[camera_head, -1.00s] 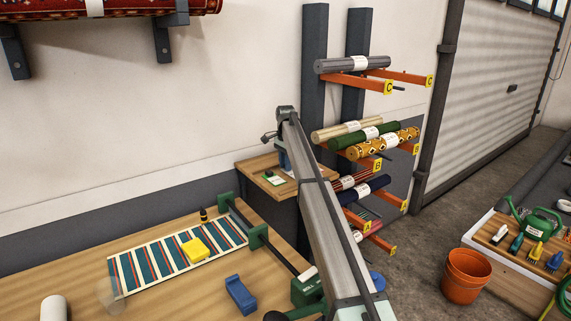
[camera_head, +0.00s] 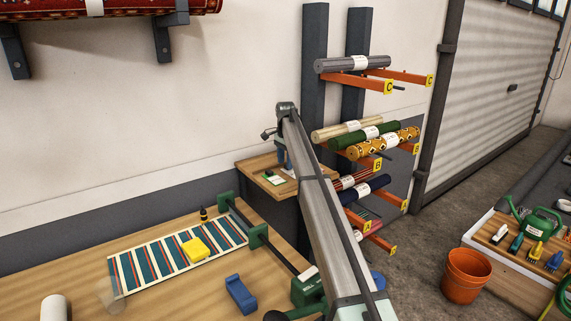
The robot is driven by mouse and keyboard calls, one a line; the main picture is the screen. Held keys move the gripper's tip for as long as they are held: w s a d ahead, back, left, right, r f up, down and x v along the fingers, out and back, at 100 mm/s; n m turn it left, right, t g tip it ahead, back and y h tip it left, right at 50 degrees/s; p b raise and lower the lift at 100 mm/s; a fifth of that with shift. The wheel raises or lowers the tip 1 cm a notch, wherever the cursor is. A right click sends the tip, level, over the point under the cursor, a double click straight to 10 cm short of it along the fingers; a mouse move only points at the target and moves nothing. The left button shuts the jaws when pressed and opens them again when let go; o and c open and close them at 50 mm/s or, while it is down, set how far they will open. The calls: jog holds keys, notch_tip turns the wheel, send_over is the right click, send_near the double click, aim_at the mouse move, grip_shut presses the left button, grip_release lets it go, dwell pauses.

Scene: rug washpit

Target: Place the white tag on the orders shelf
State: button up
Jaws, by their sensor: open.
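The orders shelf appears to be the small wooden shelf (camera_head: 252,170) on the wall, behind the bench. My arm reaches across the view to it. My gripper (camera_head: 283,158) points down over the shelf and is open, its fingertips close to the shelf top. A small white flat piece (camera_head: 289,173), which looks like the white tag, lies on the shelf just below the fingers. My arm hides part of it, and I cannot tell whether a finger touches it. A small green and white item (camera_head: 274,179) lies on the shelf to its left.
A rack of rolled rugs (camera_head: 375,133) stands right of the shelf, close to my arm. The bench holds a striped rug (camera_head: 150,265), a yellow block (camera_head: 196,249), a blue piece (camera_head: 240,294) and a small dark bottle (camera_head: 203,214). Orange pots (camera_head: 466,275) stand on the floor.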

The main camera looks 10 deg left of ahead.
aim_at(285, 166)
notch_tip(285, 166, up, 11)
dwell(0.4)
